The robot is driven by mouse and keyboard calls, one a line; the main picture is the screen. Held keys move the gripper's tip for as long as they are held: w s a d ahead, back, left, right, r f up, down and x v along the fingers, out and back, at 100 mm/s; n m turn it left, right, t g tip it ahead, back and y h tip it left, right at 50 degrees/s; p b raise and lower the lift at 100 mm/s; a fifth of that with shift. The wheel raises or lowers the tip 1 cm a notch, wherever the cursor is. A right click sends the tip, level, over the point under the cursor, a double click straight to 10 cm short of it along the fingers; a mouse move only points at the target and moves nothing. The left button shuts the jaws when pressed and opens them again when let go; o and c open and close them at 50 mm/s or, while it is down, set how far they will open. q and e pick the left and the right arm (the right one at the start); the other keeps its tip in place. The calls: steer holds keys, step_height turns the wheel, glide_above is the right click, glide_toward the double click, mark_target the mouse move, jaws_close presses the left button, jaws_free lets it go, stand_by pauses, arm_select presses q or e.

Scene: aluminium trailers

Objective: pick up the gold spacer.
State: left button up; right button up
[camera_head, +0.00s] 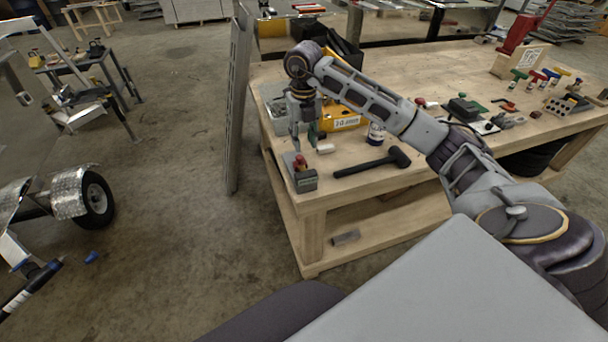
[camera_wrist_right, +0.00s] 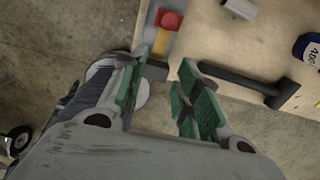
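A small yellow-gold piece (camera_wrist_right: 161,41) shows in the right wrist view, inside a grey holder at the bench corner; I cannot tell for sure that it is the gold spacer. I cannot make out the gold piece in the head view. My right gripper (camera_head: 307,138) points down above the bench's near left corner. In the wrist view its green-padded fingers (camera_wrist_right: 162,95) are apart with nothing held. My left gripper is out of view.
A black mallet (camera_head: 374,162) lies right of the holder on the wooden bench (camera_head: 400,78). A white block (camera_head: 326,148), a bottle (camera_head: 376,134) and a yellow bin (camera_head: 345,118) stand nearby. A tall metal panel (camera_head: 237,105) rises left of the bench.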

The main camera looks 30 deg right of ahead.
glide_above(304, 172)
step_height(304, 172, down, 8)
steer(key=shift+a+r+p, duration=0.1)
steer(key=shift+p, duration=0.25)
steer(key=shift+f, duration=0.4)
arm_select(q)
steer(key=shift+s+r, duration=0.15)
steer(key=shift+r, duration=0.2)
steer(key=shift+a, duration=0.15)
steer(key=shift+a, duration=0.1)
arm_select(e)
steer(key=shift+f, duration=0.1)
